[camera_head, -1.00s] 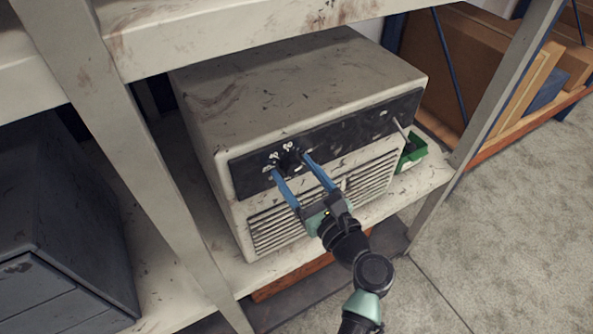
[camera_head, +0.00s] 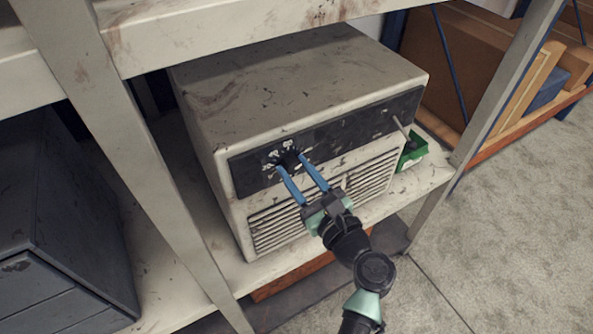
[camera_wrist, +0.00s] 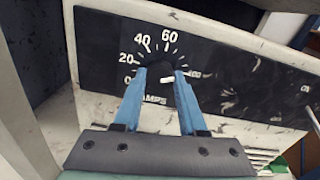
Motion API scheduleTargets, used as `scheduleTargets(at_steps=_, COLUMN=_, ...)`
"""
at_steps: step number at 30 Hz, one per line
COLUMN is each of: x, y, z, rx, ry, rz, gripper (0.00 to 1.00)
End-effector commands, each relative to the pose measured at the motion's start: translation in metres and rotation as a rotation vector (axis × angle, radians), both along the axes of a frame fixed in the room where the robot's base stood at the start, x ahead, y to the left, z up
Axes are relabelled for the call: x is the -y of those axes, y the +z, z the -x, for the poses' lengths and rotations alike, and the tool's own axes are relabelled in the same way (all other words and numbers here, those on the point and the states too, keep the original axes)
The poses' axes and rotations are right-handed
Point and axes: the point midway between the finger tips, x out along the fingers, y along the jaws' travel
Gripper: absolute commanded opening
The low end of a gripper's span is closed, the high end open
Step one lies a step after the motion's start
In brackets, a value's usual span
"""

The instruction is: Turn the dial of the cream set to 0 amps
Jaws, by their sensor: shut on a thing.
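The cream set (camera_head: 290,85) is a boxy, scuffed welding machine on a shelf, with a black front panel. Its dark dial (camera_head: 289,157) is at the panel's left end. In the wrist view the dial (camera_wrist: 156,73) sits within a white amps scale, with 0 at the lower left and 100 at the right. A short white mark on the dial lies towards its right side, on the 100 side rather than the 0 side. My gripper (camera_head: 292,163) is shut on the dial, one blue finger on each side; the fingers (camera_wrist: 161,76) hide part of the scale.
A thin lever (camera_head: 402,128) sticks out at the panel's right end, above a green bin (camera_head: 412,151). Shelf uprights (camera_head: 150,150) stand left and right. A grey cabinet (camera_head: 50,230) is at left. The floor in front is clear.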

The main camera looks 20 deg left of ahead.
Motion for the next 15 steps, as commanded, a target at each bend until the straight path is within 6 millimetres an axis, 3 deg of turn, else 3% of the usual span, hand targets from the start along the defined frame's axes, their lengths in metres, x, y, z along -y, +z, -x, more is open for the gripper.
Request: scheduleTargets(at_steps=15, x=0.0006, y=-0.0032, z=-0.0006, rx=0.348, ry=0.0, rz=0.271, gripper=0.0)
